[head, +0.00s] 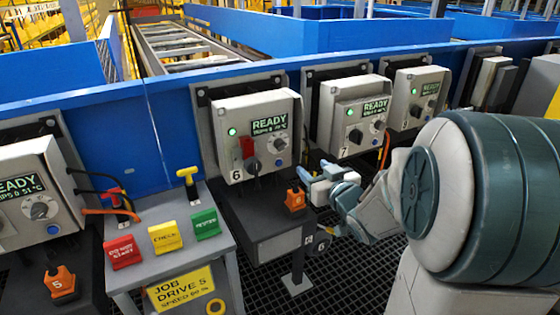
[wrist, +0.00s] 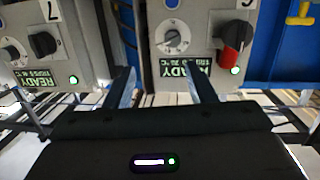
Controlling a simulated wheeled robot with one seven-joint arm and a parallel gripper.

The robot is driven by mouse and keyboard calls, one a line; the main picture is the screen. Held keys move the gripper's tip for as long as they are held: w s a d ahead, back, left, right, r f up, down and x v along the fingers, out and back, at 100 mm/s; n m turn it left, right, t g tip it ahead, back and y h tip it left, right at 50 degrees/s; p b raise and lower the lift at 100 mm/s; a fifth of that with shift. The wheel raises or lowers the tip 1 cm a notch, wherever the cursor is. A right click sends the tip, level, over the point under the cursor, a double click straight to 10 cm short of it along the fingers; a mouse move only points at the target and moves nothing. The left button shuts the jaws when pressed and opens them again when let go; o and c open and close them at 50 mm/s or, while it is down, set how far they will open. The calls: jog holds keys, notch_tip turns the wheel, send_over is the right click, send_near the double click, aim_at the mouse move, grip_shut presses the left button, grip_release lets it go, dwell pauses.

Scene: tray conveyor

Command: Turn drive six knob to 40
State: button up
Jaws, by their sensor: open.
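The drive six box (head: 255,135) is a pale grey panel with a green READY display, a green lamp and a "6" label. Its grey round knob (head: 280,140) sits on the right of the panel, beside a black-and-red switch (head: 248,149). In the wrist view, seen upside down, the knob (wrist: 173,38) has a dial around it and the red switch (wrist: 232,50) is to its right. My gripper (wrist: 161,68) is open and empty, its fingers pointing towards the box with the knob between their lines, apart from it. In the head view my gripper (head: 312,176) is below right of the box.
The drive seven box (head: 355,115) stands close to the right, with its black switch (wrist: 43,44) at left in the wrist view. An orange block (head: 295,198) sits on the dark stand below drive six. A grey desk with coloured signs (head: 165,237) stands at left.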

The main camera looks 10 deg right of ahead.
aim_at(284, 149)
jog(key=w+a, duration=0.1)
jog(key=w, duration=0.3)
jog(key=w+a+y+b, duration=0.1)
jog(key=w+a, duration=0.1)
jog(key=w, duration=0.2)
jog(key=w+a+f+y+b, duration=0.1)
jog(key=w+a, duration=0.1)
jog(key=w, duration=0.3)
jog(key=shift+f+n+t, duration=0.1)
jog(key=shift+n+t, duration=0.3)
jog(key=c, duration=0.9)
